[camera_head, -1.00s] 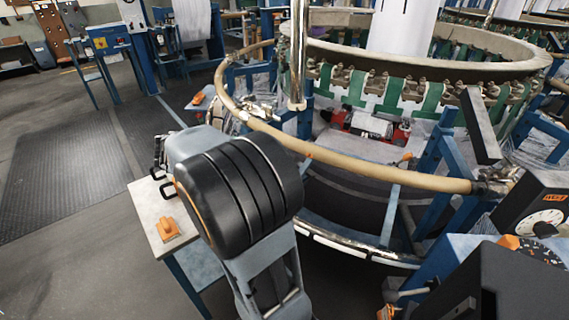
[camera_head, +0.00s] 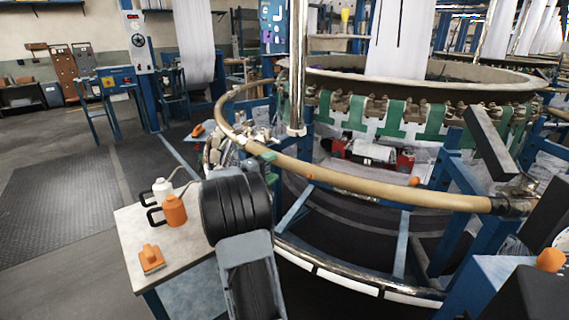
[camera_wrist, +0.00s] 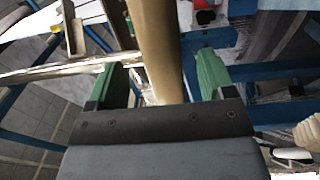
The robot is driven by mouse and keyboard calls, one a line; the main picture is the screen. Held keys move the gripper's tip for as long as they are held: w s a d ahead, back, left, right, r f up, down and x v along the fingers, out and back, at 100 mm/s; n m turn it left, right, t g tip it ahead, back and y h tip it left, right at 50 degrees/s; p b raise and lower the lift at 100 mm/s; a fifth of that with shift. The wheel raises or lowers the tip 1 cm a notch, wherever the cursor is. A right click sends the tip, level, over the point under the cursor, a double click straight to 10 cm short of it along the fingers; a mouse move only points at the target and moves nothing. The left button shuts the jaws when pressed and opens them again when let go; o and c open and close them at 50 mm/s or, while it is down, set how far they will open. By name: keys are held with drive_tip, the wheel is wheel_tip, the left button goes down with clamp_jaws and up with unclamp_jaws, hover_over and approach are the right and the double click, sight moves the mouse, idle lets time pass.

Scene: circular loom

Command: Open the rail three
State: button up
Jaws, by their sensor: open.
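A tan curved rail (camera_head: 365,187) runs around the front of the loom; its left part (camera_head: 229,112) bends back towards the far side. No label shows which section is rail three. My gripper (camera_head: 267,160) is at the rail, left of the metal post, mostly behind my black wrist joint. In the wrist view the green fingers of my gripper (camera_wrist: 158,78) are spread, and the tan rail (camera_wrist: 157,45) runs lengthwise between them. A gap shows on both sides of the rail. The depth between fingers and rail is hard to tell.
A small table (camera_head: 190,245) at the left holds an orange bottle (camera_head: 174,210), a white bottle (camera_head: 161,188) and an orange-handled tool (camera_head: 151,259). Blue loom frames are at the right. The left floor is open.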

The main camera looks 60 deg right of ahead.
sight(279, 164)
drive_tip(key=shift+x, duration=2.8)
